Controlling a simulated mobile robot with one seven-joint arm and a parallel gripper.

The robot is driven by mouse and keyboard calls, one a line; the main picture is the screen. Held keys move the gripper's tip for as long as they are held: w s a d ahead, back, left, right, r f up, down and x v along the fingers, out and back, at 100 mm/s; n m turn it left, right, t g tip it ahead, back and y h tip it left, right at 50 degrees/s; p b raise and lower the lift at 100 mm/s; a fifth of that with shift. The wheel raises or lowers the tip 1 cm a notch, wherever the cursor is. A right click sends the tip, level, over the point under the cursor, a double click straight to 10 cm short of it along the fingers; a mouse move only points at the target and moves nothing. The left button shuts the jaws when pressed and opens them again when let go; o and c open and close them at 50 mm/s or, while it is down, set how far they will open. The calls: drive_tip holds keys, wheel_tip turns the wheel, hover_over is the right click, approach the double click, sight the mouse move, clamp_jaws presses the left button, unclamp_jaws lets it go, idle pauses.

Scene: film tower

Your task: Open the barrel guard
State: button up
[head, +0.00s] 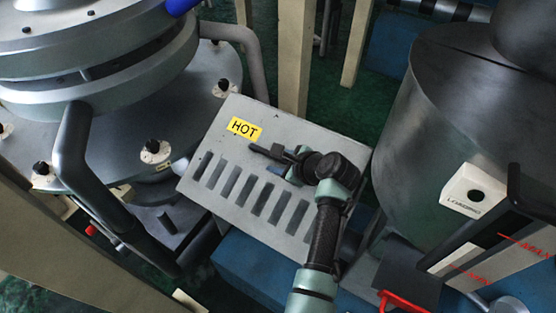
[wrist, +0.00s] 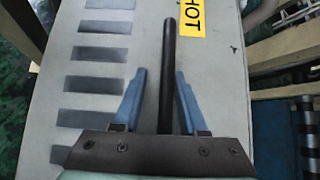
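The barrel guard (head: 205,150) is a pale grey box cover with a row of dark slots and a yellow HOT label (head: 244,128). It appears closed. A black bar (wrist: 169,40), probably its handle, runs along its top beside the label. My gripper (wrist: 160,72) is over the guard with its two blue fingers apart, one on each side of the bar. A gap shows at the left finger; the right finger is closer to the bar, and I cannot tell if it touches. In the head view my gripper (head: 282,158) hides part of the guard's right side and the bar.
A large round metal die (head: 100,75) with bent pipe handles stands close on the left. A dark cylindrical hopper (head: 435,130) with a white LOADING plate (head: 474,190) stands on the right. Beige posts (head: 294,60) rise behind the guard. A blue base (head: 245,275) lies below.

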idle(0.4)
drive_tip(key=b+v, duration=0.1)
drive_tip(key=v, duration=1.2)
